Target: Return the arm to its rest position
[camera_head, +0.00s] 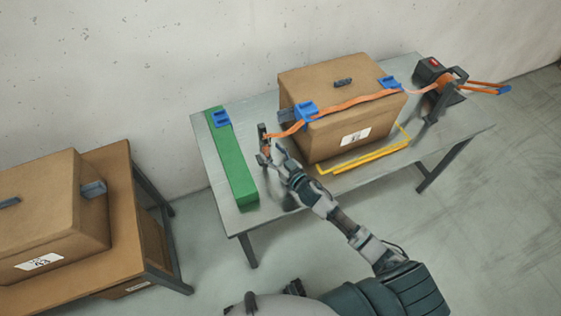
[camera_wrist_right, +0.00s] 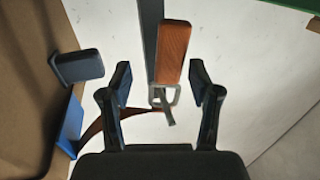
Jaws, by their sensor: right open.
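My right arm reaches up from the lower right in the head view. Its gripper (camera_head: 277,157) is over the grey table, by the left side of the strapped cardboard box (camera_head: 331,135). In the right wrist view the two fingers of the gripper (camera_wrist_right: 161,80) stand apart, so it is open. An orange-brown piece with a metal loop (camera_wrist_right: 173,52) shows between and beyond the fingers; I cannot tell if they touch it. The orange strap (camera_head: 350,104) runs across the box through blue corner pieces (camera_head: 305,111). My left gripper is not in view.
A green block (camera_head: 232,160) lies on the table (camera_head: 208,147) left of the gripper. A yellow frame (camera_head: 365,158) lies before the box. A dark strapping device (camera_head: 432,72) stands at the right. Another box (camera_head: 50,215) sits on the brown table (camera_head: 116,170).

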